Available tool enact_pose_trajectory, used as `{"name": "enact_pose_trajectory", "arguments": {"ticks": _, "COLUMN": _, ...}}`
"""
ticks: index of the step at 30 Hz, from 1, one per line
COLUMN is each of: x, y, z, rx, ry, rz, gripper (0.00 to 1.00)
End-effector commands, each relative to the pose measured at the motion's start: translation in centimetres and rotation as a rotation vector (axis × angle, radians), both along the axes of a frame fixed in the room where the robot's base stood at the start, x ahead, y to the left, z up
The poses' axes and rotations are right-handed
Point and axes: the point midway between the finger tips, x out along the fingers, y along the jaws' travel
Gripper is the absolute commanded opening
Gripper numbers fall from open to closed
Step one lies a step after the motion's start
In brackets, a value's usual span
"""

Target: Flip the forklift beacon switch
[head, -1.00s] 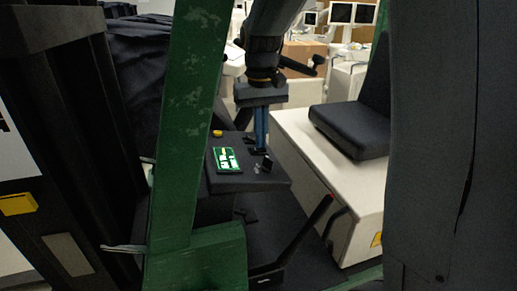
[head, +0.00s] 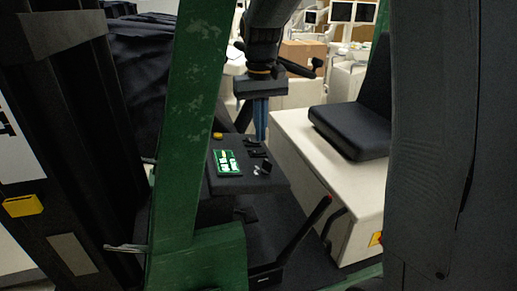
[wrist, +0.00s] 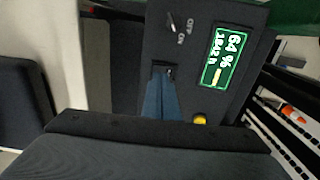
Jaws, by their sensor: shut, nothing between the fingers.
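The forklift's dark control panel (head: 232,184) is in the middle of the head view, behind the green post. A small black switch (head: 257,153) sits on it. In the wrist view, a black switch housing (wrist: 163,72) is right at my fingertips; contact and lever position cannot be told. A small silvery key-like part (wrist: 172,22) beside the OFF and ON marks is at the top of the wrist view. My gripper (head: 262,137) points down with its blue fingers together and empty, by the panel's far right edge. It also shows in the wrist view (wrist: 162,84), partly covering the panel.
A green-lit display (head: 229,162) and a yellow button (head: 217,135) are on the panel. The green post (head: 185,120) stands in front at left. A red-tipped lever (head: 305,226) and the black seat (head: 350,130) are to the right.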

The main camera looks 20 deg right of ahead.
Motion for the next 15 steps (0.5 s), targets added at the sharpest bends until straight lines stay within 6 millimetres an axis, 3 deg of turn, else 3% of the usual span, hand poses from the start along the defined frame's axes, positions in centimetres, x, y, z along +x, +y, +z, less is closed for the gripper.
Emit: {"name": "enact_pose_trajectory", "arguments": {"ticks": 15, "x": 0.0, "y": 0.0, "z": 3.4, "rx": 0.0, "ry": -0.001, "rz": 0.0, "gripper": 0.0}}
